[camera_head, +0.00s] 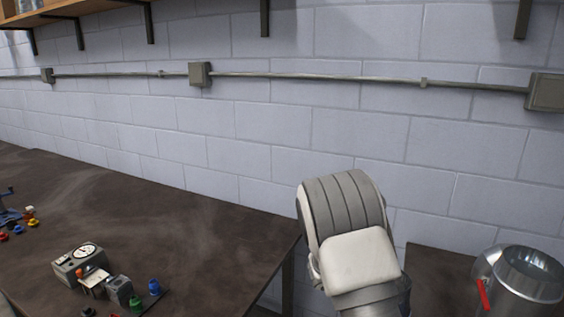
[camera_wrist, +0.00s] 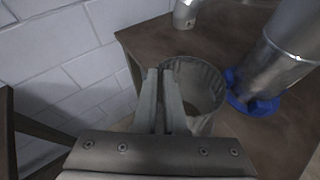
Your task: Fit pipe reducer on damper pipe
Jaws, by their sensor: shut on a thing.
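My gripper (camera_wrist: 161,76) is shut on the near-left rim of a grey, hollow, round piece (camera_wrist: 206,88), which looks like the pipe reducer. Its open mouth faces the wrist camera, and its lower part is partly hidden by my gripper. A shiny metal pipe with a red handle (camera_head: 484,294), likely the damper pipe (camera_head: 530,268), stands at the right edge in the head view. In the wrist view a metal pipe (camera_wrist: 292,45) rises from a blue base (camera_wrist: 250,104), right of the held piece and apart from it. I cannot tell whether these are the same pipe. The head view does not show my gripper.
A brown table (camera_head: 180,225) carries a gauge box (camera_head: 78,262) and small coloured parts at left. A gap separates it from a second table (camera_head: 432,268) at right. Another metal part (camera_wrist: 186,14) stands at the top in the wrist view. A block wall (camera_head: 300,120) lies behind.

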